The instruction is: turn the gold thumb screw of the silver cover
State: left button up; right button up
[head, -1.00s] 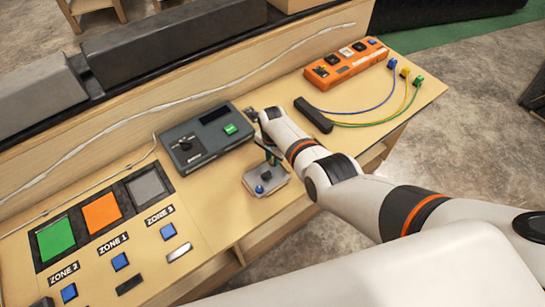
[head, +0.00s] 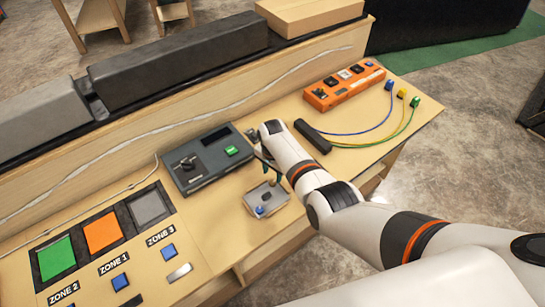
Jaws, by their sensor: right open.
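A small silver-grey cover (head: 279,194) lies on the bench, in front of the dark grey console box. A blue button and a small dark part show on it. I cannot make out a gold thumb screw on it; the screw may be hidden by the gripper or too small to see. My right gripper (head: 271,171) is open, with its dark fingers pointing down at the far edge of the cover. I cannot tell whether they touch it. My left gripper is out of view.
The dark grey console box (head: 205,163) with a knob and green button stands left of my gripper. A black bar (head: 313,138) with coloured cables and an orange box (head: 345,87) lie right and behind. Coloured zone panels (head: 103,231) are at left. Bare bench lies left of the cover.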

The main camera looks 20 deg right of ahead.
aim_at(273, 182)
notch_tip(273, 182, up, 9)
jog(key=shift+f, duration=0.15)
dwell(0.5)
